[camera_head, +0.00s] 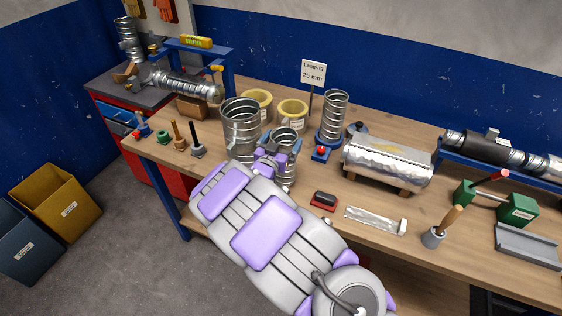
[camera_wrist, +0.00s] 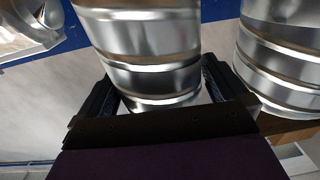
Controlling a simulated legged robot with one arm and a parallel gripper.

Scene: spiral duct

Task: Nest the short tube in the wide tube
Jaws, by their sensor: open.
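The short ribbed metal tube (camera_head: 287,178) looks upright at the bench's front side; my arm hides part of it. The wide metal tube (camera_head: 241,125) stands upright just left of it in the head view, with its open top visible. My gripper (camera_head: 280,147) is open at the short tube. In the wrist view my gripper (camera_wrist: 158,85) has one finger on each side of the short tube (camera_wrist: 148,45), with a narrow dark gap at the fingers. Another ribbed tube, which looks like the wide one (camera_wrist: 285,50), is close by at right.
A narrower tube (camera_head: 334,112) stands on a blue base to the right. Yellow rings (camera_head: 292,112) sit behind. A foil-wrapped cylinder (camera_head: 388,163) lies right. A dark red block (camera_head: 324,201) lies near the front edge. Small tools (camera_head: 196,147) stand left of the wide tube.

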